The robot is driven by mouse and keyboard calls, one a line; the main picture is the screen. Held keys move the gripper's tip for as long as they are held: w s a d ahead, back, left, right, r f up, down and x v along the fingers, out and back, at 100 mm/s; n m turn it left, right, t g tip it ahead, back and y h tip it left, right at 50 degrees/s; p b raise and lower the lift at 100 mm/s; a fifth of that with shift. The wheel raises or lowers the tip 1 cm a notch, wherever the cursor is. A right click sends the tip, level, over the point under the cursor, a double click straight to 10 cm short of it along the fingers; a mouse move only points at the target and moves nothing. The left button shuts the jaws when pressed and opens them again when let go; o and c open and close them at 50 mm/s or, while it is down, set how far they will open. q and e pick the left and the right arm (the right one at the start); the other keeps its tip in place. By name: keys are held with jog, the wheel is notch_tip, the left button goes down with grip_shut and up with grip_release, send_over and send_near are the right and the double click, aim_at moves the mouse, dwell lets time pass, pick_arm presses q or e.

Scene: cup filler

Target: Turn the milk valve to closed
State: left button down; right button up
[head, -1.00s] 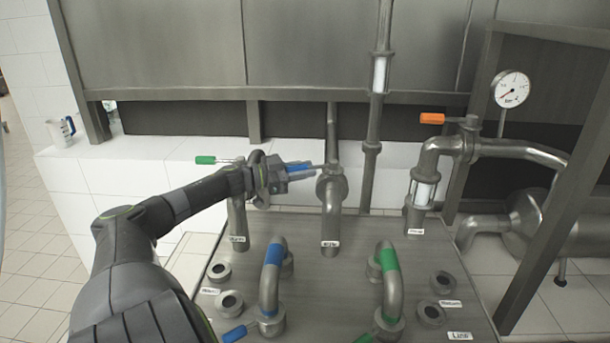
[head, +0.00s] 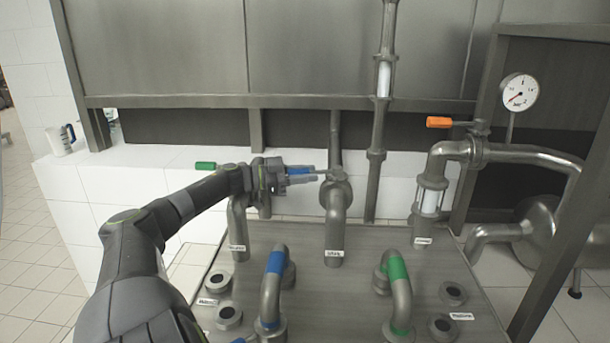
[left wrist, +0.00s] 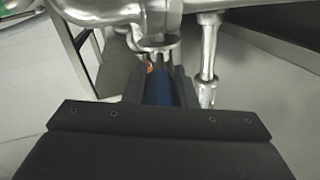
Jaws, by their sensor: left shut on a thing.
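My left gripper (head: 286,175) is shut on a blue valve handle (head: 300,171). The handle's lever points left from the top of the middle standing pipe (head: 337,210). The label (head: 333,253) at that pipe's foot is too small to read surely. In the left wrist view the blue handle (left wrist: 159,88) lies between the fingers, with the metal valve body (left wrist: 150,40) just ahead. A green-handled valve (head: 205,165) is on the pipe to the left, partly behind my arm. An orange-handled valve (head: 439,122) is on the right pipe. My right gripper is not in view.
A blue-banded bent pipe (head: 273,285) and a green-banded one (head: 398,285) rise from the metal table (head: 335,310), with round ports beside them. A gauge (head: 518,92) stands at the right. A slanting metal post (head: 570,215) bounds the right side. A jug (head: 60,138) stands far left.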

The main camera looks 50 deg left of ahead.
pick_arm(q)
jog(key=c, duration=1.2)
grip_release()
jog(key=shift+w, duration=0.1)
notch_tip(320, 180, up, 10)
